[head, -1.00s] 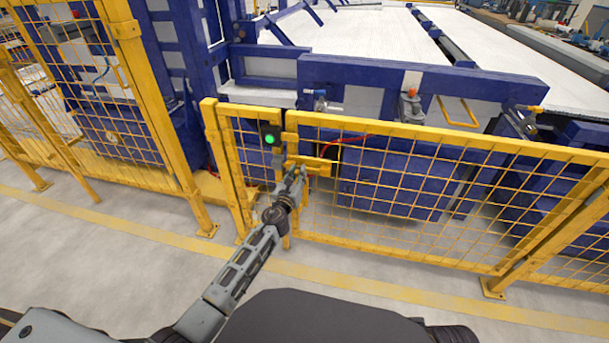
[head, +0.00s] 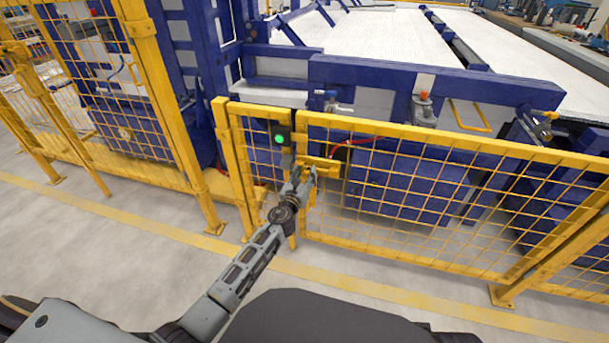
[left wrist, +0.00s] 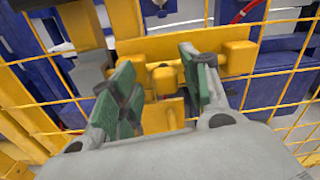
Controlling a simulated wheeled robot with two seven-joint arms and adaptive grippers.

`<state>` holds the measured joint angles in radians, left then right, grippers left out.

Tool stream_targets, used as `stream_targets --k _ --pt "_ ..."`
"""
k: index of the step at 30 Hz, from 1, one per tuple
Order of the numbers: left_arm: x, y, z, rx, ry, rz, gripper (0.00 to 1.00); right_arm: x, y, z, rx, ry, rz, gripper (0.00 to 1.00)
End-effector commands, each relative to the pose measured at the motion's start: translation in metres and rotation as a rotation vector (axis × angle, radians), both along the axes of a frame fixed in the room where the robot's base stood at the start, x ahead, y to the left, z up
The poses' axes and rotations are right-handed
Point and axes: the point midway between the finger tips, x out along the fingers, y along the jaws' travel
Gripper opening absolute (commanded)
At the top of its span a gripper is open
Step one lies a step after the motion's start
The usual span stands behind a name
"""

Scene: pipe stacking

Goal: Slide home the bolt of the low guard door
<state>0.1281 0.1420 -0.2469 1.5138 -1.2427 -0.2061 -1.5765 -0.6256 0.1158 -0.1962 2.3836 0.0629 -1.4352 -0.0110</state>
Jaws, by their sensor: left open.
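The low guard door (head: 400,200) is a yellow mesh panel in a yellow frame, in line with a narrow fixed panel (head: 243,160) to its left. The yellow bolt (head: 322,163) sits near the door's upper left corner. In the left wrist view the bolt (left wrist: 165,80) has a small yellow knob that shows between my fingers. My left gripper (head: 305,180) is open at the bolt, with green pads (left wrist: 165,95) on either side of the knob. I cannot tell whether a pad touches it. My right gripper is not in view.
A dark box with a green light (head: 280,139) is on the post just above and left of the bolt. Blue machine frames (head: 420,80) stand behind the fence. The grey floor (head: 130,250) in front is clear.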

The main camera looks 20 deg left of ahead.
Motion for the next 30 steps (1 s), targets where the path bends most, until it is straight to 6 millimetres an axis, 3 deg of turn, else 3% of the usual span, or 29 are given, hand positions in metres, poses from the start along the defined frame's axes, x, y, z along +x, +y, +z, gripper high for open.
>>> stream_targets --k 8,30 --pt "-0.015 0.001 -0.001 0.002 0.001 0.000 0.46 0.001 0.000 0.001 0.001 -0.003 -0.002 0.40" --pt "-0.084 0.004 -0.001 0.000 0.001 0.002 0.46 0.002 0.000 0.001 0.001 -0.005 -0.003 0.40"
